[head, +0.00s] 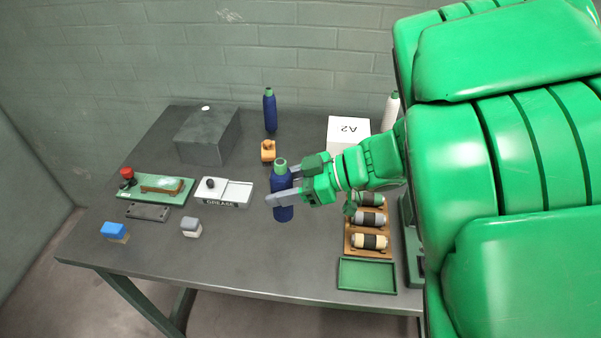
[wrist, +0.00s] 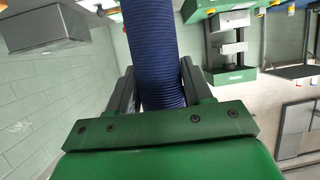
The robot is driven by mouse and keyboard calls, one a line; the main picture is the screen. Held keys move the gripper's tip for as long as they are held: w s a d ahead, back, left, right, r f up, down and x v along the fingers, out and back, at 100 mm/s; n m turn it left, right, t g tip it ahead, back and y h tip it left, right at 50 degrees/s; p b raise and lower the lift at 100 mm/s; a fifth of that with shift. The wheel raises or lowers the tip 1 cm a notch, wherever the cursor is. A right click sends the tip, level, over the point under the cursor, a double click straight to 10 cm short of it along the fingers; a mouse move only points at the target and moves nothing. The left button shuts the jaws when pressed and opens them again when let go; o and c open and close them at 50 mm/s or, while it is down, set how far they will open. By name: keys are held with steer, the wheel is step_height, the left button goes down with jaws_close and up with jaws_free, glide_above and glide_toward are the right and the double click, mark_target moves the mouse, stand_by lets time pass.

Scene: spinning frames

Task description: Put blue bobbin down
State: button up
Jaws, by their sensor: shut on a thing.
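A blue bobbin (head: 283,203) with a green top stands upright between the fingers of my gripper (head: 280,185) in the head view, over the middle of the table. My gripper is shut on it. In the wrist view the ribbed blue bobbin (wrist: 154,55) runs up between the two fingers (wrist: 160,85). Whether its base touches the table cannot be told. A second blue bobbin (head: 270,112) with a green top stands upright at the back of the table.
A white grease box (head: 226,192), a grey block (head: 191,228) and a green tray with a brush (head: 150,188) lie left. A grey box (head: 208,135) and orange item (head: 268,150) are behind. A wooden spool rack (head: 372,252), green tray (head: 367,275) and white A2 box (head: 346,130) are right.

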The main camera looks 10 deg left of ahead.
steer(key=w+d+r+m+t+h, duration=0.1)
steer(key=w+d+r+m+t, duration=0.45)
steer(key=w+d+r, duration=1.05)
steer(key=w+a+f, duration=0.3)
steer(key=w+f, duration=1.1)
steer(key=shift+w+f+t, duration=0.15)
steer(key=shift+f+t, duration=0.2)
steer(key=shift+f, duration=0.05)
steer(key=shift+f, duration=0.15)
steer(key=o, duration=1.1)
